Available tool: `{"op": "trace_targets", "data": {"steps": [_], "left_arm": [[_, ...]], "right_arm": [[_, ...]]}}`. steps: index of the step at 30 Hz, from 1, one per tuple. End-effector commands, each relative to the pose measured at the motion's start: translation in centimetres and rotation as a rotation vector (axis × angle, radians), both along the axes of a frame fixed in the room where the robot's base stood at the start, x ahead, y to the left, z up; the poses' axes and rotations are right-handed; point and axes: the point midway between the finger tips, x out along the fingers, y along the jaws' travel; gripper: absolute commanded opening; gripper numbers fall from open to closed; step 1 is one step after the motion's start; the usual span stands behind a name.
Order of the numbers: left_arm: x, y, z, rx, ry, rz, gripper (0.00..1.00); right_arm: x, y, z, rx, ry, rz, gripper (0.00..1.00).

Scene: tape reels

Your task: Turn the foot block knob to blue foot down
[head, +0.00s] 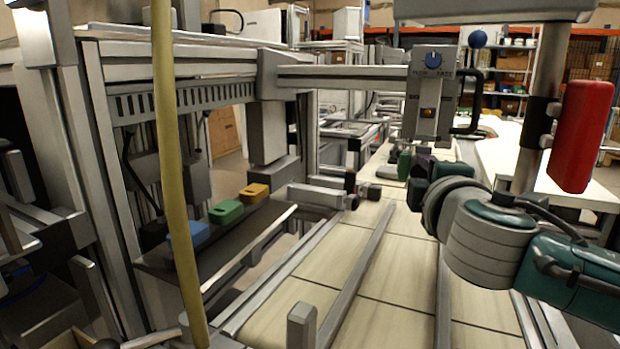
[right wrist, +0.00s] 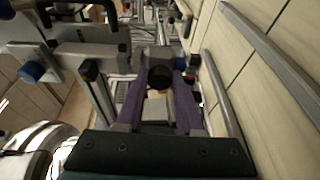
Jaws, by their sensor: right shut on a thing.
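My right gripper (head: 420,165) is at the near side of the machine head, beneath the box with a blue dial. In the right wrist view its two purple fingers (right wrist: 160,100) close on a dark round knob (right wrist: 160,78), which I take for the foot block knob. In the head view the gripper and wrist hide the knob. Which foot points down cannot be seen. My left gripper is not in view.
The box with a blue dial (head: 433,62) and a handle stands just above my right gripper. A metal rail (head: 355,275) runs along the pale tiled bed. A yellow upright hose (head: 172,150) crosses the left foreground. A red block (head: 582,135) is mounted near my right arm.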

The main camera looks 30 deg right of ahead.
Motion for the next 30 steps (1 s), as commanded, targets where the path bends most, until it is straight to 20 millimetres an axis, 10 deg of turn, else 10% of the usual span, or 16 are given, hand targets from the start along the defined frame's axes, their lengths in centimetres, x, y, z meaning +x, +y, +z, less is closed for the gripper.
{"op": "trace_targets", "data": {"steps": [14, 15, 23, 30], "left_arm": [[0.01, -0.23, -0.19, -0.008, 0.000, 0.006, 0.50], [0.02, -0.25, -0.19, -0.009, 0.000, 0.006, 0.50], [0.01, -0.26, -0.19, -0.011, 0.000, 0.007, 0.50], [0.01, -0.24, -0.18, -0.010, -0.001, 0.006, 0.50]], "right_arm": [[0.00, -0.02, 0.00, 0.012, -0.012, -0.003, 0.00], [0.00, -0.02, 0.00, 0.012, -0.012, -0.003, 0.38], [0.01, 0.00, -0.01, 0.010, -0.011, -0.002, 0.67], [-0.04, 0.04, -0.01, 0.010, -0.011, -0.002, 0.67]]}}
